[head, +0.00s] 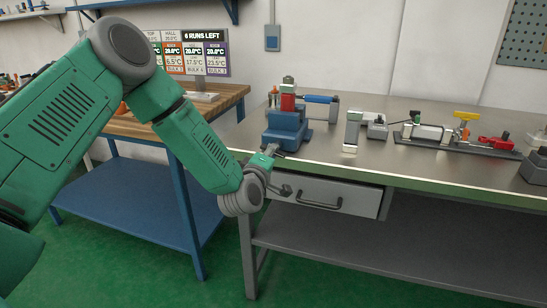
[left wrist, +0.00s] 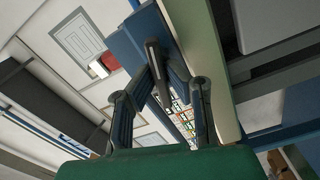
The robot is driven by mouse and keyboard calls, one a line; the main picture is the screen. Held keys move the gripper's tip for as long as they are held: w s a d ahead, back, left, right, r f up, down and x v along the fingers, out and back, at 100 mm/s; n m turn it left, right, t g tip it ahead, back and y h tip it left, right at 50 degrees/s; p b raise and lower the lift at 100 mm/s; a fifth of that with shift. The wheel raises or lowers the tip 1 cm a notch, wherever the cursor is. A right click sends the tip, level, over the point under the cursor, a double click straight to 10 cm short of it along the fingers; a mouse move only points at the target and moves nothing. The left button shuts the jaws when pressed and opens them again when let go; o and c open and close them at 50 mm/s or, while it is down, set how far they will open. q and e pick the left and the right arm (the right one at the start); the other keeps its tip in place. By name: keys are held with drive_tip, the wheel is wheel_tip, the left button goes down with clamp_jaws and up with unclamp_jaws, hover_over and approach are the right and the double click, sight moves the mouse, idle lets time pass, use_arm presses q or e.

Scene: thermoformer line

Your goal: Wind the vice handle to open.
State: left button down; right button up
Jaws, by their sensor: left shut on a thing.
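The blue vice (head: 286,129) stands on the front left corner of the metal bench. My left gripper (head: 271,151) is at the vice's front, just off the bench edge, and hides most of the handle in the head view. In the left wrist view, the dark handle (left wrist: 154,58) runs between the two fingers of my left gripper (left wrist: 160,78), which is shut on it. The blue vice body (left wrist: 133,36) shows behind the handle. My right gripper is not in view.
The metal bench (head: 350,165) carries a grey block fixture (head: 352,130) and toggle clamps (head: 432,132) to the right. A drawer (head: 330,198) with a dark pull is under its front edge. A wooden-topped blue bench (head: 215,100) stands at the left.

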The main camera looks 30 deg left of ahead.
use_arm(q)
drive_tip(key=shift+a+n+b, duration=0.1)
drive_tip(key=shift+n+b, duration=0.25)
drive_tip(key=shift+n, duration=0.55)
drive_tip(key=n+b, duration=0.3)
drive_tip(key=n, duration=0.2)
drive_tip(key=shift+b, duration=0.35)
